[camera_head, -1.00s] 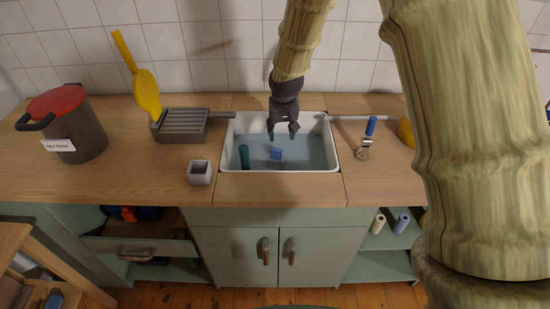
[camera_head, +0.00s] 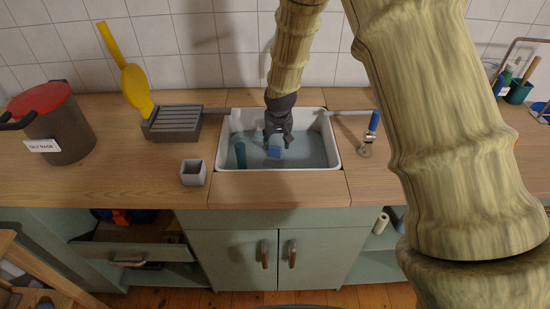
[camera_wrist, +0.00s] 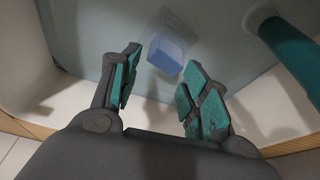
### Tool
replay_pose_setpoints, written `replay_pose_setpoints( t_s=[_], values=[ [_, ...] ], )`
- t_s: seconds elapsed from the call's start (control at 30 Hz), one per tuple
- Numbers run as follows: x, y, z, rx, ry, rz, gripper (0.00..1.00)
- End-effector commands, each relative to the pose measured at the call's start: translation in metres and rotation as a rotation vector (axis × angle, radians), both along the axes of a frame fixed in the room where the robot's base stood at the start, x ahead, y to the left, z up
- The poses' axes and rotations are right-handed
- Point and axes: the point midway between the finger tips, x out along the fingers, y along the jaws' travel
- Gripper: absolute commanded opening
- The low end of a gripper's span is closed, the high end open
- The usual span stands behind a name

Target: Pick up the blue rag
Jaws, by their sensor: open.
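The blue rag (camera_head: 274,153) is a small blue block-like piece inside the white sink (camera_head: 222,160), near the middle of its grey-blue basin. In the wrist view the blue rag (camera_wrist: 166,54) shows beyond the fingertips, roughly between them and apart from both. My gripper (camera_head: 277,142) points down into the sink, just above the rag in the head view. Its two fingers, with teal pads, are spread and empty in the wrist view (camera_wrist: 160,80). The exact height above the rag is hard to tell.
A teal cylinder (camera_head: 240,154) stands in the sink left of the rag; it also shows in the wrist view (camera_wrist: 292,55). The sink walls surround the gripper. A grey square cup (camera_head: 193,173), a ribbed tray (camera_head: 172,122) and a blue-handled tool (camera_head: 371,131) stand on the counter.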

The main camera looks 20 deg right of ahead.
Motion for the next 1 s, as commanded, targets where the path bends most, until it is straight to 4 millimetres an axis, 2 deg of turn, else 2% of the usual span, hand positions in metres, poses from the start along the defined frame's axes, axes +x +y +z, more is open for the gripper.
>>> replay_pose_setpoints(
  t_s=[0.27,0.6,1.0],
  values=[
    [0.002,0.002,-0.012,-0.001,0.002,0.002,0.46],
    [0.011,0.004,-0.046,-0.001,0.001,0.002,0.46],
    [0.013,0.004,-0.054,-0.001,0.0,0.002,0.46]
  ],
)
